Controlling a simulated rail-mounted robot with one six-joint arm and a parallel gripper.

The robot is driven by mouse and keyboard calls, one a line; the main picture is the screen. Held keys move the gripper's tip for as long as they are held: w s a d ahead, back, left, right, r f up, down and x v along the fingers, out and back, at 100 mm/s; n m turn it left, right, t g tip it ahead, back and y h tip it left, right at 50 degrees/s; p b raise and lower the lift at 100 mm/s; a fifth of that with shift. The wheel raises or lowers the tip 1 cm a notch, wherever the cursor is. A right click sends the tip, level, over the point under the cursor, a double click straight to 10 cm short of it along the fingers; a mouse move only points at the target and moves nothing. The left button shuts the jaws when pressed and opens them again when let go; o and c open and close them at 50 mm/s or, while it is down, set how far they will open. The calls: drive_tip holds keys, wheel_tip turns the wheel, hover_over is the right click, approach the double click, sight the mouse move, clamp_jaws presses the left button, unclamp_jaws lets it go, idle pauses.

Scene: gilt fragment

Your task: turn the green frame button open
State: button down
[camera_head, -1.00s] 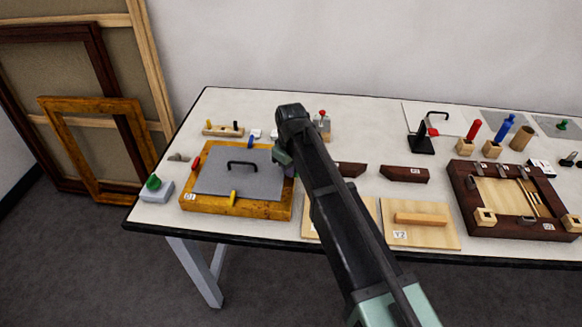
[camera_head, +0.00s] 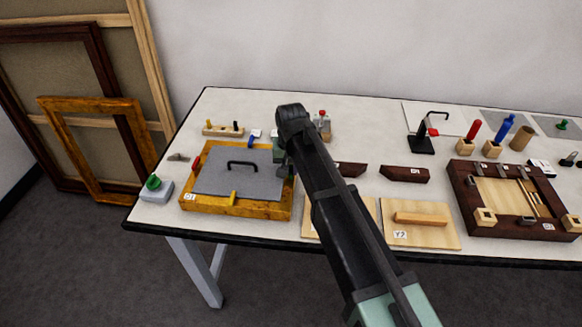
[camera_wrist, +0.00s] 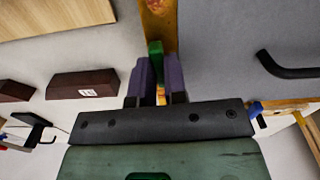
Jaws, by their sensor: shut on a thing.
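The green frame button (camera_wrist: 155,49) sits on the gilt frame's rail in the wrist view, beside the grey panel. My gripper (camera_wrist: 157,84) is shut on it, with one purple finger on each side. Its visible end seems to point along the rail; the rest is hidden between the fingers. In the head view my gripper (camera_head: 281,160) is at the right rail of the gilt frame (camera_head: 210,205), and the green button is hidden there. The grey panel (camera_head: 225,182) with a black handle lies in the frame. A yellow button (camera_head: 232,198) is at the front rail, a blue button (camera_head: 254,136) at the back.
Dark wooden blocks (camera_head: 405,174) and pale boards (camera_head: 420,235) lie to the right. A dark frame (camera_head: 468,206) is farther right. A green knob on a grey block (camera_head: 155,187) stands left of the gilt frame. A wooden peg rack (camera_head: 222,131) is behind it.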

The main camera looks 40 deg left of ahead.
sight(291, 170)
drive_tip(key=shift+m, duration=0.6)
drive_tip(key=c, duration=1.2)
unclamp_jaws()
drive_tip(key=shift+o, duration=0.2)
wheel_tip(291, 170, up, 11)
drive_tip(key=p, duration=1)
drive_tip(key=shift+f+p, duration=0.15)
drive_tip(key=shift+p, duration=0.25)
